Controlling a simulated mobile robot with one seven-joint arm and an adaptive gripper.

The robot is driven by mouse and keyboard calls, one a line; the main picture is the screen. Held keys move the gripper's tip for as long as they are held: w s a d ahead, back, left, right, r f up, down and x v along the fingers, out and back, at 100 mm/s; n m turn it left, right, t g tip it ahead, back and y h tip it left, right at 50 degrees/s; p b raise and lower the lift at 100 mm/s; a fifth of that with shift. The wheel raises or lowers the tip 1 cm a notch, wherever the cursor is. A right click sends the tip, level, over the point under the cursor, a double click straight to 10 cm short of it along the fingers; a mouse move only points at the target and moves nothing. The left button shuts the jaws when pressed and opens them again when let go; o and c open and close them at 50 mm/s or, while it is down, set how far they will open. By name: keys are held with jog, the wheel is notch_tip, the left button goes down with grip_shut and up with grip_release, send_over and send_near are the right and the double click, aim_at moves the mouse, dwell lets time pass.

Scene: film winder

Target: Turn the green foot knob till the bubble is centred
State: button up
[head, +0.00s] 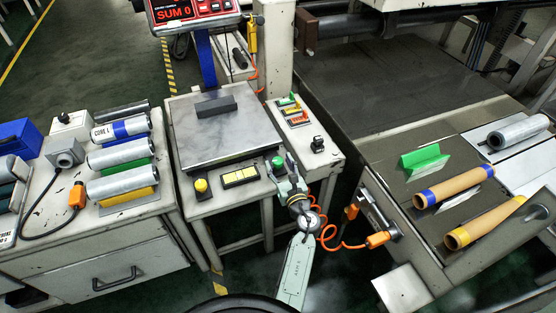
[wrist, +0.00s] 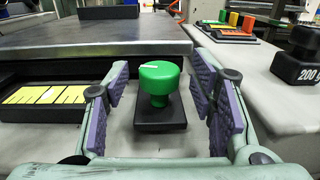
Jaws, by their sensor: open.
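The green foot knob (wrist: 159,82) stands upright on a dark block (wrist: 160,113) in the wrist view, with a pale mark on its top. In the head view the knob (head: 278,162) is at the front right corner of the scale's metal plate (head: 220,130). My gripper (wrist: 160,90) is open, with one purple-padded finger on each side of the knob and a gap on both sides. A black-framed yellow panel (head: 240,177) with dark divisions lies left of the knob; it also shows in the wrist view (wrist: 40,96). I cannot make out a bubble.
A round yellow button (head: 201,186) sits left of the panel. A black block marked 200 (wrist: 297,62) stands right of my gripper. Colored switches (head: 291,110) are behind. An orange coiled cable (head: 330,232) hangs right of my arm. Rollers (head: 120,157) lie on the left bench.

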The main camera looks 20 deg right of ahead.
jog(key=shift+w, duration=0.8)
jog(key=shift+c, duration=0.3)
jog(key=c, duration=1.1)
jog(key=shift+d+f+n+y+b, duration=0.1)
jog(key=shift+n+y+b, duration=0.55)
jog(key=shift+y, duration=0.25)
jog(key=n+y+b, duration=0.2)
jog(key=y+b, duration=0.1)
jog(key=shift+w+f+g+y, duration=0.1)
jog(key=shift+g+y, duration=0.3)
jog(key=shift+r+n+g+y+b, duration=0.2)
jog(key=shift+n+g+y+b, duration=0.1)
jog(key=shift+n+y+b, duration=0.4)
jog(key=o, duration=1.2)
jog(key=shift+c, duration=0.2)
